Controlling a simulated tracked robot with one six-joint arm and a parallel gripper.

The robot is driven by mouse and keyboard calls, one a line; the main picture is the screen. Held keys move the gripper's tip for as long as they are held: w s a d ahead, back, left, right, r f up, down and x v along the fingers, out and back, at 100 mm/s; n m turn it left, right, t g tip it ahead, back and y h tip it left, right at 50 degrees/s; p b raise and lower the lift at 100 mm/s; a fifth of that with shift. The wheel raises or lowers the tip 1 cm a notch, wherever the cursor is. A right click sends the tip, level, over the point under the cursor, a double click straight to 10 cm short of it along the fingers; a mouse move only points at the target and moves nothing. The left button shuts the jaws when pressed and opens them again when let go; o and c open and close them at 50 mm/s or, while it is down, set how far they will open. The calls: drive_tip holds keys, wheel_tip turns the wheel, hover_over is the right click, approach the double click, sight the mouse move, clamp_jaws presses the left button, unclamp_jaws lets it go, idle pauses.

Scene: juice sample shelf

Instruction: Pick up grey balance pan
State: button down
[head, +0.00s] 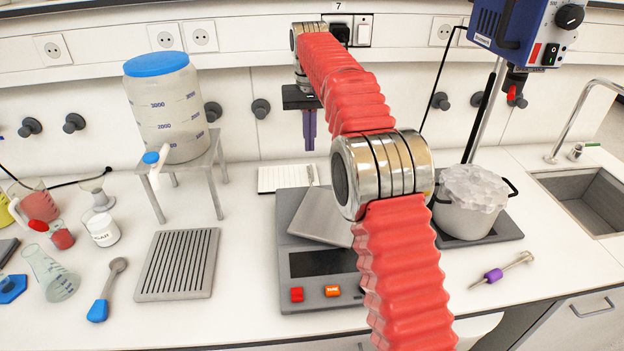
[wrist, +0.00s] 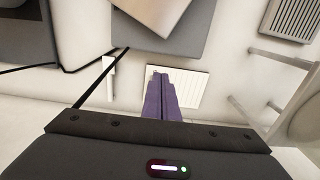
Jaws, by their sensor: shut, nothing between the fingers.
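The grey balance pan (head: 318,214) is a flat square plate on top of the grey balance (head: 283,265), turned askew to it. Its right part is hidden behind my arm in the head view. In the wrist view the pan (wrist: 170,14) shows at the top edge, cut off by the frame. My gripper (head: 309,146) has purple fingers, pointing down, and hangs apart from the pan toward the wall. In the wrist view the fingers (wrist: 158,76) are together with nothing between them, over a white notepad (wrist: 192,90).
A jug on a metal stand (head: 184,170) is left of the balance. A grooved grey plate (head: 180,265) lies at the front left. A pot (head: 462,222) on a dark plate stands right, beneath a blue stirrer (head: 515,25). Several glass vessels are at far left.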

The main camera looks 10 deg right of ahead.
sight(312, 187)
drive_tip(key=shift+f, duration=0.15)
drive_tip(key=shift+s+f, duration=0.7)
drive_tip(key=shift+f, duration=0.9)
drive_tip(key=shift+s+f, duration=0.65)
drive_tip(key=shift+f, duration=1)
drive_tip(key=shift+s+f, duration=0.7)
drive_tip(key=shift+f, duration=0.9)
drive_tip(key=shift+s+d, duration=0.1)
drive_tip(key=shift+s, duration=0.4)
drive_tip(key=shift+s+a, duration=0.2)
drive_tip(key=shift+s, duration=0.4)
